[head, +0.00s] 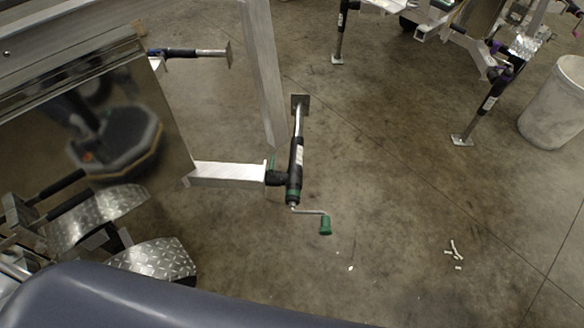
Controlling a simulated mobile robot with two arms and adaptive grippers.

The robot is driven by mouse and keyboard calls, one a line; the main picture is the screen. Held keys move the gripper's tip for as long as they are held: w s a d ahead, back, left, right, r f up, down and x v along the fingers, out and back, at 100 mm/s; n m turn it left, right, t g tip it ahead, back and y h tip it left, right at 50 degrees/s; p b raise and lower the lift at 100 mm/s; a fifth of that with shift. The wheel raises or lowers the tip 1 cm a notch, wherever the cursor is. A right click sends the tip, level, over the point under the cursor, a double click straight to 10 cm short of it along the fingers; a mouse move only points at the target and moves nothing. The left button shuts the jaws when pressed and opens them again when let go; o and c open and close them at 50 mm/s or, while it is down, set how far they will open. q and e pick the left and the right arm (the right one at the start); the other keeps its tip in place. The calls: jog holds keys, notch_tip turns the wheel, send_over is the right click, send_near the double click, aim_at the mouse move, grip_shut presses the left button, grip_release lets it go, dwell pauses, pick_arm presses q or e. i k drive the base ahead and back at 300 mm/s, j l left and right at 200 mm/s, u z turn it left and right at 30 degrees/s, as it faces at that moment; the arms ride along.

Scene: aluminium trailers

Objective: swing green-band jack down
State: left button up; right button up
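The green-band jack (295,165) is mounted on the end of a short aluminium bracket (230,173) that sticks out from the trailer at the left. Its black tube has a green band near the crank end. Its square foot plate (300,103) points away from me, and the jack looks to lie about level, with the foot off the floor. The crank with its green handle (325,225) is at the near end. A small green part (272,163) shows at the pivot beside the bracket. Neither of my grippers is in view.
A blue-band jack (180,53) lies level farther along this trailer. Another trailer's jacks (490,102) stand on the floor at upper right, near a white bucket (557,105). Small white pieces (453,252) lie on the floor. Diamond-plate fenders (155,257) are at lower left.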

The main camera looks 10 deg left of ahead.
aim_at(293, 180)
jog(key=l+u, duration=0.1)
jog(key=u, duration=0.35)
jog(key=i+l+u, duration=0.2)
jog(key=l, duration=0.25)
jog(key=i+l+u, duration=0.2)
jog(key=l, duration=0.25)
jog(key=l+u, duration=0.2)
jog(key=l, duration=0.25)
jog(key=i+l+u, duration=0.2)
jog(key=l, duration=0.3)
jog(key=k, duration=0.1)
